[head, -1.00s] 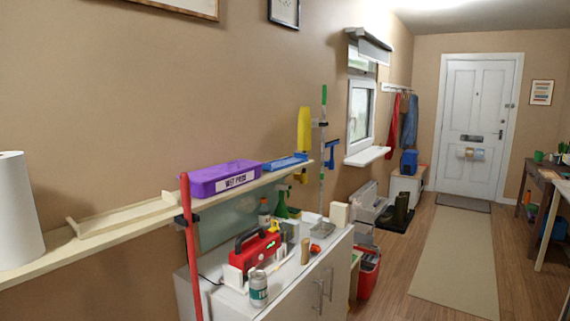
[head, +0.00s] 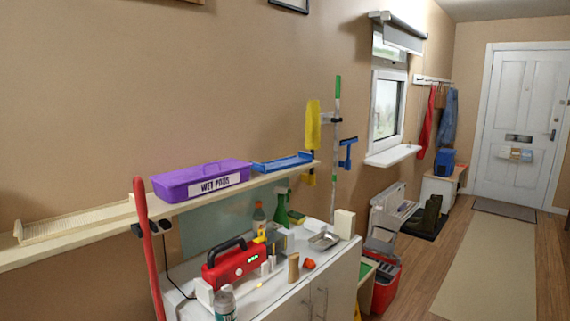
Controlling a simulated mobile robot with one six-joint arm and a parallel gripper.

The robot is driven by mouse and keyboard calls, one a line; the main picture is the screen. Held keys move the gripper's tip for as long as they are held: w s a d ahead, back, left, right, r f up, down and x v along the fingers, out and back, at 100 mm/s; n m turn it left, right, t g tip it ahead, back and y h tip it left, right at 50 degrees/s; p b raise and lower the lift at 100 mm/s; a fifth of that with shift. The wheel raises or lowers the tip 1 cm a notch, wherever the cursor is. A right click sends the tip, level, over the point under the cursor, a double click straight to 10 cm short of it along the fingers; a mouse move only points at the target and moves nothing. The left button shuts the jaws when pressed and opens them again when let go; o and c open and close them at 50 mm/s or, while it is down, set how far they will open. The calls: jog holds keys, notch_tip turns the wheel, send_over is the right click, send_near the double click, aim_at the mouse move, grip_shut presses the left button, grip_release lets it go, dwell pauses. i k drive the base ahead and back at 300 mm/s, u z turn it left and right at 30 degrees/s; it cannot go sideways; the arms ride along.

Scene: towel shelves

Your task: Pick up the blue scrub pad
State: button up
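I cannot make out a blue scrub pad for certain in the head view. A shallow blue tray (head: 283,163) sits at the right end of the wall shelf; whether anything lies in it is too small to tell. Left of it on the shelf stands a closed purple box (head: 202,181) with a white label that seems to read "WET PADS". My gripper is not in view.
A cream ribbed tray (head: 75,222) lies on the shelf's left part. Below, a white cabinet (head: 338,272) holds a red machine (head: 235,264), a can (head: 224,303), bottles and small items. A red pole (head: 149,250) stands before the shelf. Floor is free at right.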

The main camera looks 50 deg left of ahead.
aim_at(273, 166)
jog(key=i, duration=1.15)
jog(key=z, duration=1)
jog(key=k, duration=0.15)
jog(key=u, duration=2.6)
jog(key=k, duration=0.2)
jog(key=u, duration=1.9)
